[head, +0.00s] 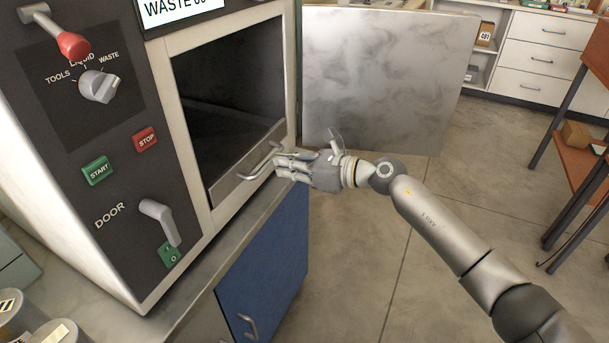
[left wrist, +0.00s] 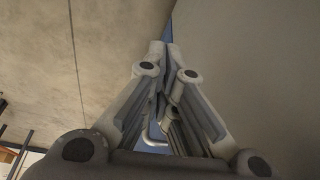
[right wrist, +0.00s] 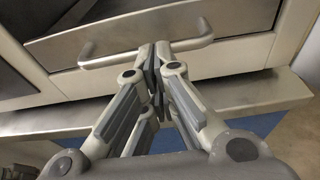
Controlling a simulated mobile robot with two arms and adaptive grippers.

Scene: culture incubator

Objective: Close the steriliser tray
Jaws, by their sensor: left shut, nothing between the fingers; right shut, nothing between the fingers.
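The steriliser (head: 160,110) stands on a counter at the left in the head view, with its dark chamber open at the front. The steriliser tray (head: 240,173) shows as a metal front panel with a bar handle (head: 261,160) at the bottom of the opening. My right gripper (head: 279,165) is shut and empty, with its fingertips at the tray handle. In the right wrist view the fingertips (right wrist: 158,48) lie in front of the handle bar (right wrist: 190,43); I cannot tell if they touch. My left gripper (left wrist: 165,50) is shut and empty; it is not in the head view.
An open metal door (head: 380,75) stands right of the chamber. The front panel has a door lever (head: 158,218), a dial (head: 98,86) and start and stop buttons. A blue cabinet (head: 265,270) is below the counter.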

